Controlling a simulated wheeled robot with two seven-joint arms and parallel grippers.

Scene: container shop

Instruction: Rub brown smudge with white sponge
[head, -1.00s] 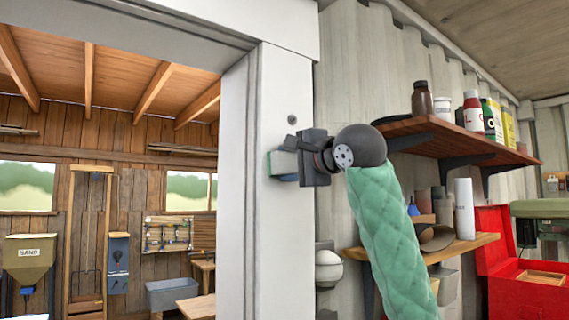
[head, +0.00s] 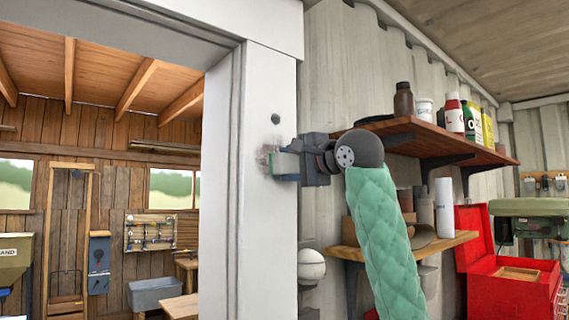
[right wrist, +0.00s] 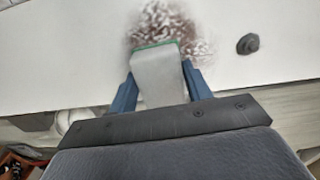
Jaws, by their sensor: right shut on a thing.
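The brown smudge (head: 267,158) is a faint, mottled patch on the white door post. In the right wrist view the smudge (right wrist: 168,27) shows as brown speckles just beyond the sponge. The white sponge (right wrist: 157,78) has a green layer along its far edge, which overlaps the smudge's lower part in that view; I cannot tell whether it touches the post. In the head view the sponge (head: 289,163) is at the smudge's right side. My right gripper (right wrist: 160,80) is shut on the sponge between its blue fingers; it also shows in the head view (head: 287,172). My left gripper is out of view.
A dark round bolt (head: 276,119) sits on the post above the smudge. Right of my arm, a wooden shelf (head: 420,135) holds bottles and cans, with a lower shelf (head: 440,243) and red toolbox (head: 515,285) beyond. The doorway on the left is open.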

